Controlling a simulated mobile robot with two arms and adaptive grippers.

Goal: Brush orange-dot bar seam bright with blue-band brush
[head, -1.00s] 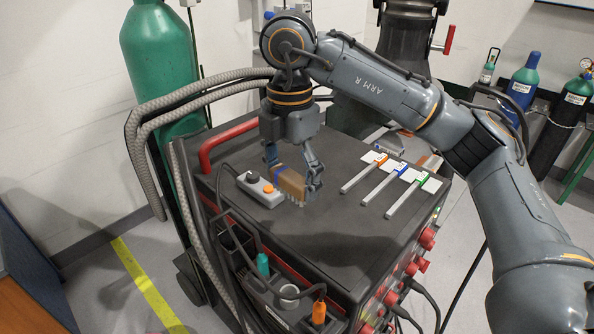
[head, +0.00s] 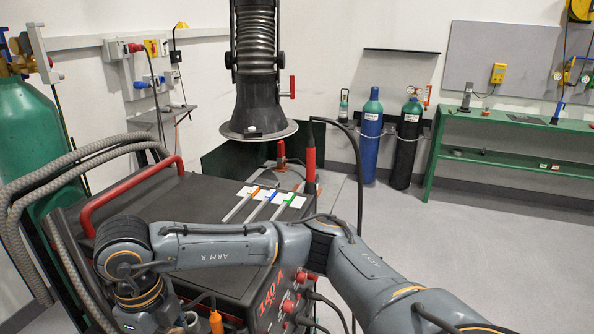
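Three thin grey bars lie side by side on white cards on top of the dark welding machine (head: 185,200). The leftmost is the orange-marked bar (head: 238,207), then the blue-marked bar (head: 261,206), then the green-marked bar (head: 282,207). Their seams are too small to judge. My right arm crosses the front of the machine from the right, with its wrist low at the left. My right gripper is below the picture edge. The blue-band brush is not visible now. My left gripper is not in view.
A red handle (head: 128,190) rises at the machine's left edge, beside grey hoses (head: 50,170) and a green cylinder (head: 40,130). A dark extraction hood (head: 257,110) hangs behind the machine. Blue (head: 371,135) and black (head: 408,145) cylinders stand at the back. Floor at right is clear.

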